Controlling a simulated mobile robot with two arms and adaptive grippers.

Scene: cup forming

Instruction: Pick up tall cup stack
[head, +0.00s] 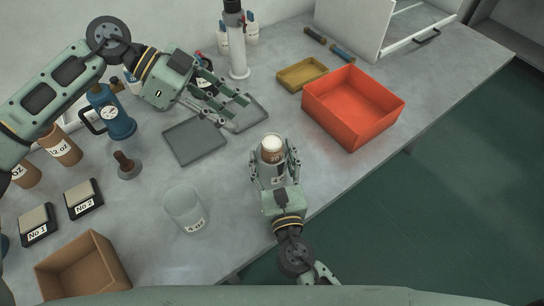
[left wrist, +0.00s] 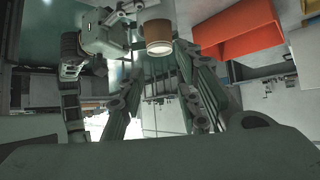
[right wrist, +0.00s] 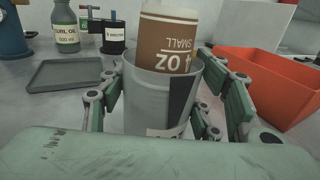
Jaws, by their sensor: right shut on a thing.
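My right gripper (head: 273,158) is shut around a grey cup-like holder (right wrist: 150,95) near the table's front edge. My left gripper (head: 238,112) is open and empty above the grey trays. Brown cups marked "12 oz" stand at the left, one (head: 64,146) behind another (head: 24,174), partly hidden by my left arm.
A red bin (head: 350,108) and a yellow tray (head: 302,74) stand at the right. A grey tray (head: 194,142) lies left of the right gripper.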

